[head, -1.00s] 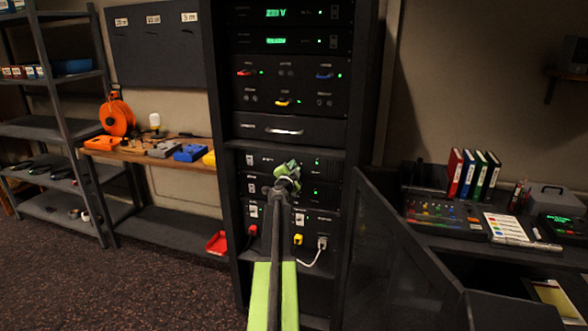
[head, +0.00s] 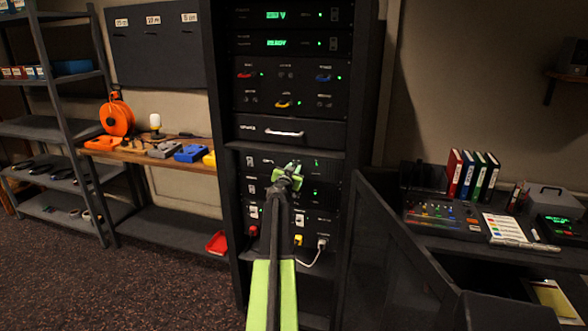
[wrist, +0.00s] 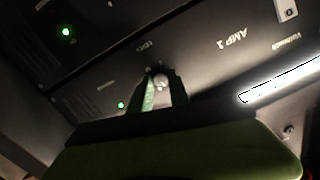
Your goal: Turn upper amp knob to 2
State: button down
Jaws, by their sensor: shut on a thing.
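The upper amp (head: 262,161), labelled AMP 1 (wrist: 232,40) in the wrist view, is a black rack panel and shows upside down there. Its pale round knob (wrist: 159,80) sits between my two green fingertips. My gripper (head: 288,170) is shut on this knob, with a finger on each side. In the head view my gripper and arm cover the knob. The pointer and scale numbers around the knob are too small and partly hidden, so I cannot read the setting.
A second amp panel (head: 322,193) sits just below. Above are a drawer (head: 285,133) and a panel with coloured knobs (head: 290,87). A white cable (head: 312,259) hangs lower down. A desk with a mixer (head: 440,217) stands to the right, a wooden bench (head: 140,152) to the left.

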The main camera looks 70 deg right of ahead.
jog(key=shift+w+n+g, duration=0.1)
jog(key=shift+n+g, duration=0.35)
jog(key=shift+n, duration=3.1)
jog(key=shift+n+g, duration=0.45)
jog(key=shift+n, duration=3.1)
jog(key=c, duration=1.2)
grip_release()
jog(key=shift+c, duration=0.2)
jog(key=a+r+p, duration=0.1)
jog(key=a, duration=1.6)
jog(key=shift+a+r+p, duration=0.2)
jog(key=shift+a+p, duration=0.05)
jog(key=shift+p, duration=0.1)
